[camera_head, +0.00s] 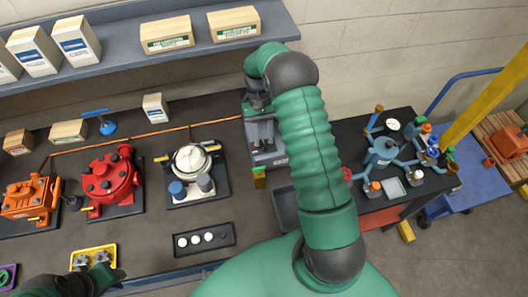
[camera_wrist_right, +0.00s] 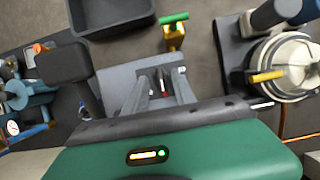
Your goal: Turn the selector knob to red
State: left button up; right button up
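My right gripper (camera_head: 260,122) is over a grey box (camera_head: 268,158) in the middle of the bench, pointing down at it. In the right wrist view its two grey fingers (camera_wrist_right: 162,92) are apart, with a gap between them. A small dark part with red and white marks (camera_wrist_right: 165,78) shows in that gap, over the grey box (camera_wrist_right: 118,82). It may be the selector knob, but its shape and setting are too small and covered to read. I cannot tell whether the fingers touch it. My left gripper (camera_head: 98,280) is at the lower left, by a yellow tray, partly cut off.
Orange (camera_head: 32,197), red (camera_head: 110,182) and white (camera_head: 190,160) motors stand on the bench to the left. A yellow tray (camera_head: 80,250) and a black tray with white discs (camera_head: 205,238) lie in front. A dark bin (camera_head: 285,208) is right of centre. A shelf (camera_head: 130,50) overhangs the back.

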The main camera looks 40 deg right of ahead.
jog(key=shift+b+v, duration=0.55)
jog(key=shift+v, duration=0.25)
jog(key=shift+s+a+r, duration=0.25)
jog(key=shift+s+a, duration=0.45)
jog(key=shift+s, duration=0.05)
jog(key=s+a+r+b, duration=0.1)
jog(key=s+a+b, duration=0.3)
jog(key=s+a, duration=0.5)
jog(key=shift+s+r, duration=0.35)
jog(key=shift+s, duration=0.65)
jog(key=shift+a, duration=0.1)
